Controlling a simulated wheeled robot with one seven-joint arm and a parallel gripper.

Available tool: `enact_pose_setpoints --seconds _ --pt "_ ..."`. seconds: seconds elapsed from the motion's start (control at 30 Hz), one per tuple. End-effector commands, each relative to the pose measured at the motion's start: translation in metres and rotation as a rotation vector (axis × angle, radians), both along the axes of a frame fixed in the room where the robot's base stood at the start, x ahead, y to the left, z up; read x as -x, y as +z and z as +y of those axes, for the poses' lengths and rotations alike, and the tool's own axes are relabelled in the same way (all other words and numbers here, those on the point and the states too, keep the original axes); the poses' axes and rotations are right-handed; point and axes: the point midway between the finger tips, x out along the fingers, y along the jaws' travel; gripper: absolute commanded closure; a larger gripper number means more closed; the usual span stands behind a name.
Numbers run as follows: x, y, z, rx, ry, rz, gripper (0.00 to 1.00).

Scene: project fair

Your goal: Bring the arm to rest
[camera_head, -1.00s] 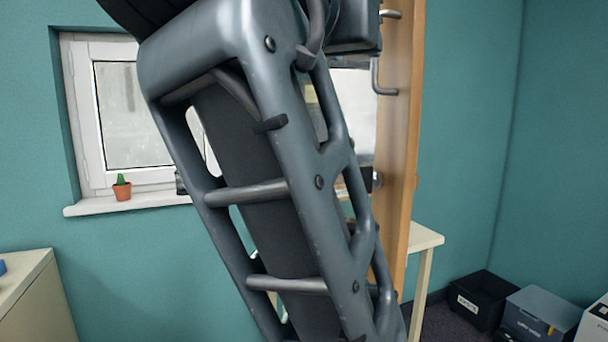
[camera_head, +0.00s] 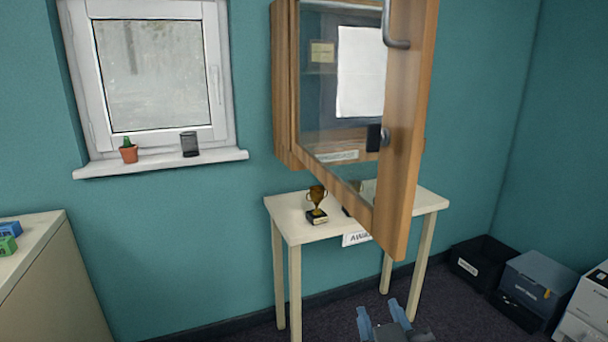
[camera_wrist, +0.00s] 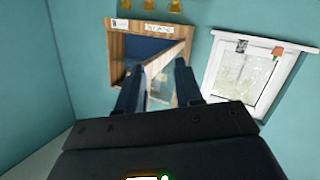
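My gripper (camera_head: 382,314) shows low in the head view, in front of the white table. Its two blue-grey fingers stand apart with nothing visible between them. In the wrist view my gripper (camera_wrist: 159,82) also has its fingers spread, with the wooden cabinet (camera_wrist: 117,45) beyond the gap. No object is held. The rest of my arm is mostly out of the head view.
The wall cabinet (camera_head: 284,100) has its glazed door (camera_head: 405,150) swung open towards me. A gold trophy (camera_head: 317,204) stands on the white table (camera_head: 290,222). Bins (camera_head: 481,262) sit at the right wall. A pale cabinet (camera_head: 50,290) is at the left.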

Motion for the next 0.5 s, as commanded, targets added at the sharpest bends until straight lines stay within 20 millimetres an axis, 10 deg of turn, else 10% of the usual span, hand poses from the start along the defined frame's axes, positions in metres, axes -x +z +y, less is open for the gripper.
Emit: enact_pose_setpoints --seconds 0.5 --pt "0.164 -0.105 -0.05 -0.128 0.083 0.08 0.64"
